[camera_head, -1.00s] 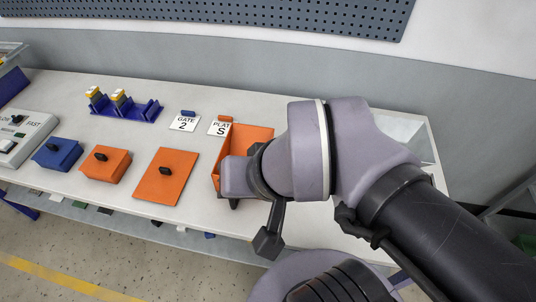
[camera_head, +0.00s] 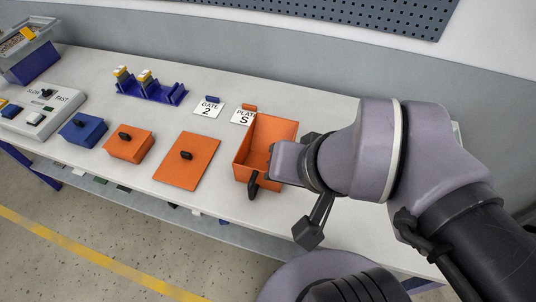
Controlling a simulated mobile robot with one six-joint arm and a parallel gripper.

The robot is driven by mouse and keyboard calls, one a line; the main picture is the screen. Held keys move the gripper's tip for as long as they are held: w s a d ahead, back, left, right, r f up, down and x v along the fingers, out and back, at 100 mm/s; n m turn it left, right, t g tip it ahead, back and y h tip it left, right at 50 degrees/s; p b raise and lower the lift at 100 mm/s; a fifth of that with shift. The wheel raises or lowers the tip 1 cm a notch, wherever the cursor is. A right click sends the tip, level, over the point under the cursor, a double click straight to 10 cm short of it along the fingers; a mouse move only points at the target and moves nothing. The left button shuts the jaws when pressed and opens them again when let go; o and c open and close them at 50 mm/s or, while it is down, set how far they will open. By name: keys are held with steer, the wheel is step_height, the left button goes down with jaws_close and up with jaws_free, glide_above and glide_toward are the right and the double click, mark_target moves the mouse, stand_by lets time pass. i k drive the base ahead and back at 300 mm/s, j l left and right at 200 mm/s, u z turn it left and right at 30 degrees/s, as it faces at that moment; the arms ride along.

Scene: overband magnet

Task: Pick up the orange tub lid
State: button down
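A flat orange lid (camera_head: 186,165) with a black knob (camera_head: 186,155) lies on the white bench. An open orange tub (camera_head: 273,133) stands just right of it. My gripper (camera_head: 256,183) is at the tub's right front part, with a dark finger showing in front of the tub. It is right of the lid and apart from it. The gripper's other finger is not clearly visible, so I cannot tell its opening. No object shows held in it. My wrist hides part of the tub's right side.
A smaller orange box (camera_head: 129,149) and a blue box (camera_head: 83,134), each with a black knob, stand left of the lid. Behind are a blue rack (camera_head: 152,94) and cards reading GATE 2 (camera_head: 208,109) and PLAT S (camera_head: 243,117). A switch panel (camera_head: 42,108) sits far left.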

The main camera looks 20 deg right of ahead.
mark_target(184, 165)
steer(key=i+j, duration=0.15)
steer(key=j, duration=0.2)
steer(key=i+j, duration=0.15)
steer(key=j, duration=0.2)
steer(key=i+j, duration=0.15)
steer(key=j, duration=0.2)
steer(key=i+j, duration=0.15)
steer(key=j, duration=0.2)
steer(key=i+j, duration=0.15)
steer(key=j, duration=0.2)
steer(key=j+u, duration=0.05)
